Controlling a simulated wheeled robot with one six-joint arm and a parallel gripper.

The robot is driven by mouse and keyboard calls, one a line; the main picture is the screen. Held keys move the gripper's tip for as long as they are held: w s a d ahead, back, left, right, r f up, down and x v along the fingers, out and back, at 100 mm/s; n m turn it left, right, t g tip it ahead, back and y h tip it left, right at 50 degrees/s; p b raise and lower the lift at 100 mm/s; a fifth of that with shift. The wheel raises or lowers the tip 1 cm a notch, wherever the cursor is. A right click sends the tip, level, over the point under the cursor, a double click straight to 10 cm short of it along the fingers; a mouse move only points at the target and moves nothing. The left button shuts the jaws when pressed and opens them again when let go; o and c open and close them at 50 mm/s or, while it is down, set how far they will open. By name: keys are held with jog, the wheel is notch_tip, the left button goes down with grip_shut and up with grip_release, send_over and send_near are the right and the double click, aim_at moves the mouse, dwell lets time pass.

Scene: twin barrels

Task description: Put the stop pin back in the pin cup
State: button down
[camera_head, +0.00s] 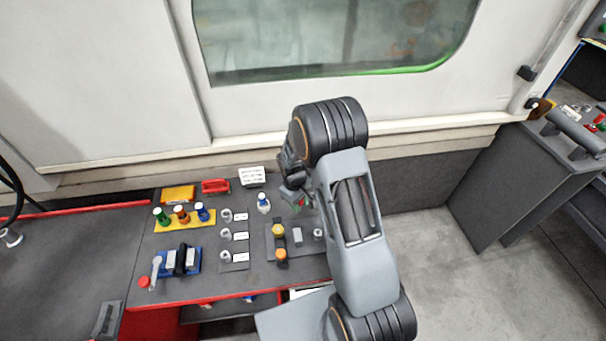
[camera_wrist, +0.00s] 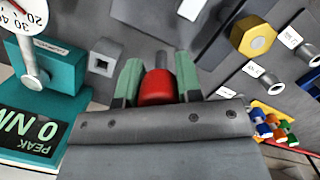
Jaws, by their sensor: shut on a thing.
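My gripper (camera_wrist: 158,78) is shut on the stop pin, which has a red knob (camera_wrist: 157,90) and a grey shaft (camera_wrist: 161,60). The knob sits between the green fingertips, and the shaft points away from the wrist. In the head view, a bit of red (camera_head: 300,203) shows at my gripper, which is over the back right of the bench. A small grey cup (camera_head: 318,233) stands on the dark plate just in front of my gripper; I cannot tell for sure whether it is the pin cup. My arm hides the bench to its right.
A teal gauge with a display (camera_wrist: 40,125) and a grey block with a square hole (camera_wrist: 105,55) stand near the gripper. A yellow hex piece (camera_head: 278,230) and orange one (camera_head: 281,254) sit on the plate. A blue-capped bottle (camera_head: 263,204) and labelled grey tubes (camera_head: 225,236) stand left.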

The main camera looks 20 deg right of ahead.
jog(key=w+d+r+n+t+b, duration=0.1)
jog(key=w+d+n, duration=0.2)
jog(key=n, duration=0.7)
jog(key=w+d+r+n+t+b, duration=0.1)
jog(key=w+d+n, duration=0.3)
jog(key=n, duration=0.5)
jog(key=shift+d+r+n+t+h+b, duration=0.3)
jog(key=shift+d+n+b, duration=0.1)
jog(key=shift+d+b, duration=0.4)
jog(key=shift+f+b, duration=1.85)
jog(key=shift+f, duration=1.05)
jog(key=shift+f+b, duration=0.9)
jog(key=shift+f, duration=0.95)
jog(key=c, duration=0.7)
grip_release()
jog(key=shift+r, duration=0.15)
